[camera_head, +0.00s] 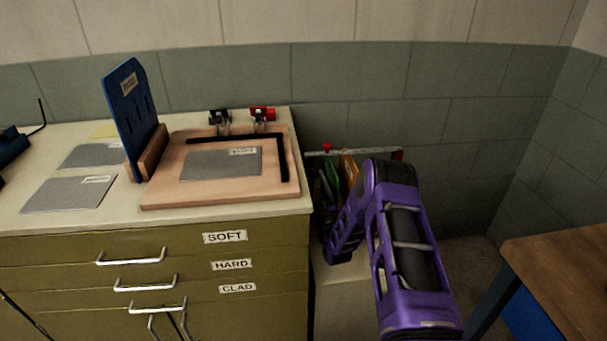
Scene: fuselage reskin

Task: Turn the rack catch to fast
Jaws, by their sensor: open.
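The rack (372,152) stands low against the wall, right of the drawer cabinet. It has a pale top rail, with green and orange sheets upright in it. A small red knob (327,148) sits on the rail's left part and may be the catch; its setting cannot be read. A red piece (398,154) shows at the rail's right end. My purple arm covers much of the rack's front and right side. My gripper (338,248) points down at the arm's far end, in front of the rack and below the rail. It is open, its fingertips dark and partly hidden.
The cabinet (60,262) with labelled drawers is close on the left. On it are a wooden board (230,192) with clamps, a blue upright holder (130,110) and grey sheets (70,194). A wooden table (560,270) stands at right. Floor between is partly clear.

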